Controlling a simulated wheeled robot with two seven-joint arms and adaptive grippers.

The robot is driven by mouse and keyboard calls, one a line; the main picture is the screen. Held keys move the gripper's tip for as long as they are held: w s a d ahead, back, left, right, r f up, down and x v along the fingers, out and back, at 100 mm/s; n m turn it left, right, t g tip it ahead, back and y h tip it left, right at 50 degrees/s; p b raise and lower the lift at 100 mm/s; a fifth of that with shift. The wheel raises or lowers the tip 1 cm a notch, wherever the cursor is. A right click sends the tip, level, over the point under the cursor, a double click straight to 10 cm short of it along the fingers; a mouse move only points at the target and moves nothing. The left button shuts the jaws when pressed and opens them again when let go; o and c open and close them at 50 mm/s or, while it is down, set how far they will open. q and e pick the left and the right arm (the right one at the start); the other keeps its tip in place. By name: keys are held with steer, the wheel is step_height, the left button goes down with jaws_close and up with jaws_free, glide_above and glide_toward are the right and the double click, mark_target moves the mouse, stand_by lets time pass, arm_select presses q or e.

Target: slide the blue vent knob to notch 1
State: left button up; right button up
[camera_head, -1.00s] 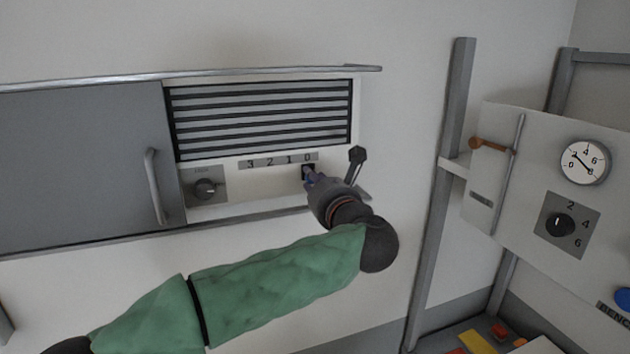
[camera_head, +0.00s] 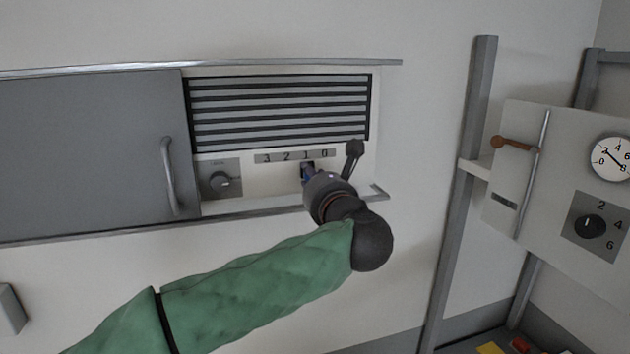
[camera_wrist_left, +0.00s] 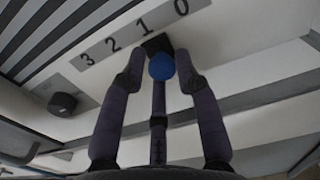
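The blue vent knob (camera_wrist_left: 162,66) sits on a dark slider below the label strip (camera_head: 294,156), in line with the 1. It shows only partly in the head view (camera_head: 306,174), behind my gripper. My left gripper (camera_wrist_left: 161,70) reaches up to it with one finger on each side. In the wrist view the right finger appears to touch the knob, and a small gap shows at the left finger. The gripper is open around the knob. My right gripper is not in view.
A vent grille (camera_head: 280,112) lies above the strip. A dark rotary dial (camera_head: 221,182) and a grey door with a handle (camera_head: 169,175) are to the left. A rail (camera_head: 250,213) runs below. A grey post (camera_head: 460,190) and a gauge panel (camera_head: 530,220) stand right.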

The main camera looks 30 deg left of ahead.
arm_select(q)
steer(key=shift+o, duration=0.9)
steer(key=shift+s+r, duration=0.1)
steer(key=shift+r, duration=0.05)
steer(key=shift+d, duration=0.1)
steer(key=v, duration=1.2)
